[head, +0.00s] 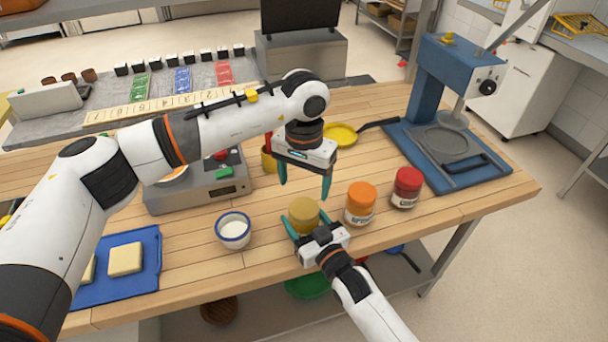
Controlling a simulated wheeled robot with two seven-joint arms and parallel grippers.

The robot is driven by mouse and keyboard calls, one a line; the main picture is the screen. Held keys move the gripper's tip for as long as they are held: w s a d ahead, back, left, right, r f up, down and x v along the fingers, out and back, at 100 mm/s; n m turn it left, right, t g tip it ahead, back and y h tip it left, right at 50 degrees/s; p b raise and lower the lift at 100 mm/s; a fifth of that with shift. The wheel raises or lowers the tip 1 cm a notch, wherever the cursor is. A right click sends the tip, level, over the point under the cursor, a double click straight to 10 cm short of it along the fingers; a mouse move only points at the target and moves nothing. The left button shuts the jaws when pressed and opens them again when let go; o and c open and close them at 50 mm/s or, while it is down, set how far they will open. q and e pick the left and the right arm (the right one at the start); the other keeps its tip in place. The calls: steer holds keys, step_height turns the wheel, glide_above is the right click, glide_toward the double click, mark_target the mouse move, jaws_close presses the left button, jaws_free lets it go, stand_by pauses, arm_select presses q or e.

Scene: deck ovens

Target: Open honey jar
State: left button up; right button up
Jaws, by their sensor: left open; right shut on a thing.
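The honey jar (304,213), with a golden-yellow top, stands on the wooden table near its front edge. My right gripper (304,228) comes from the front and is shut on the jar's body, hiding most of it and any label. The top appears to be a lid in place. My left gripper (305,191) points down above and just behind the jar. Its teal fingers are spread apart with nothing between them, and it seems clear of the lid.
A jar with an orange lid (361,198) and a jar with a red lid (408,182) stand right of the honey jar. A white bowl (233,231) stands left. Behind are a yellow pan (341,135), a scale-like device (200,190) and a blue press (440,85).

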mark_target(304, 208)
arm_select(q)
step_height(304, 208, down, 7)
steer(key=shift+r, duration=0.1)
arm_select(e)
steer(key=shift+f, duration=0.1)
arm_select(q)
steer(key=shift+c, duration=0.4)
